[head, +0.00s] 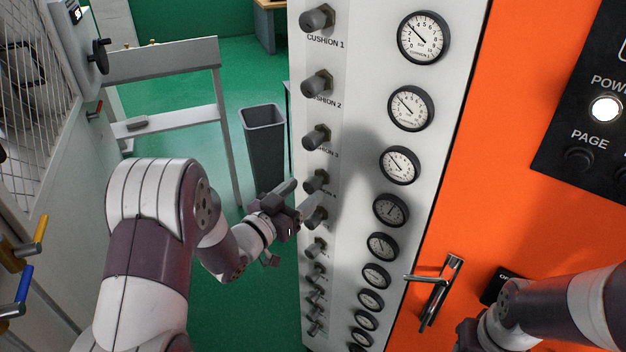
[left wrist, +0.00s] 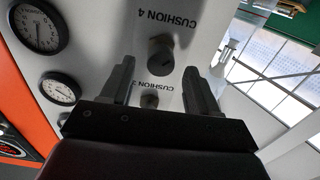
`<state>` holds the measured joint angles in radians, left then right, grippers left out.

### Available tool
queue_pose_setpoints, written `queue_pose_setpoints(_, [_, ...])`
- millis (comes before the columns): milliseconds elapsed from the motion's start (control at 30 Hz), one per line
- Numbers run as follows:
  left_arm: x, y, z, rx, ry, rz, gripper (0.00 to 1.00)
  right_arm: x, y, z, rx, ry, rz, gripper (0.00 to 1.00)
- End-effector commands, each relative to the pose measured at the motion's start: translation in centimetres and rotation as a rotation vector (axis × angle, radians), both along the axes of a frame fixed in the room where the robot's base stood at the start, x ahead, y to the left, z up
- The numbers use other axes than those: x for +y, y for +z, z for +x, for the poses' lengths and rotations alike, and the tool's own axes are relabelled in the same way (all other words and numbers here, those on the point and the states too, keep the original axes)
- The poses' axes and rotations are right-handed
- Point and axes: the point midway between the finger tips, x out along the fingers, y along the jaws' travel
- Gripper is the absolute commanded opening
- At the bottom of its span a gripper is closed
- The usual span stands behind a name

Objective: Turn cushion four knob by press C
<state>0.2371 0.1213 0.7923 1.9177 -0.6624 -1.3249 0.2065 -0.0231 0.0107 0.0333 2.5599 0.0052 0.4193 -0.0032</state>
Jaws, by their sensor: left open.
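The cushion four knob (head: 316,180) is a dark round knob, fourth from the top in the knob column on the white panel. My left gripper (head: 300,198) is open and empty, with its fingers reaching toward the panel near this knob. In the left wrist view the picture is upside down. There the cushion four knob (left wrist: 160,54) with its "CUSHION 4" label shows between and beyond the two fingertips of my left gripper (left wrist: 159,68). I see no contact. My right arm comes in at the lower right; its gripper fingers are out of the picture.
The cushion three knob (left wrist: 150,101) and the cushion five knob (head: 315,218) sit close by in the same column. Round gauges (head: 391,210) run beside the knobs. A metal handle (head: 438,290) sticks out of the orange panel. A grey bin (head: 264,150) stands behind.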

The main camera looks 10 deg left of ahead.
Motion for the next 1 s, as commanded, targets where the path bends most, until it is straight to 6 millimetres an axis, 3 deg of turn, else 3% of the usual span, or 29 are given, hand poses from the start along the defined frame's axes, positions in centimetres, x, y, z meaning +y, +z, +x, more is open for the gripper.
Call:
queue_pose_setpoints(200, [-1.5,0.0,3.5,0.002,-0.001,0.001,0.60,0.0,0.8,0.0,0.000,0.000,0.000,0.43])
queue_pose_setpoints(567, [-1.8,-0.1,4.3,0.001,0.001,0.000,0.60,0.0,0.8,0.0,0.000,0.000,0.000,0.43])
queue_pose_setpoints(733, [-1.8,0.0,4.3,0.001,0.001,0.000,0.05,0.0,0.8,0.0,0.000,0.000,0.000,0.43])
queue_pose_setpoints(1000, [-1.8,0.0,4.3,0.001,0.001,-0.003,0.05,0.0,0.8,0.0,0.000,0.000,0.000,0.43])
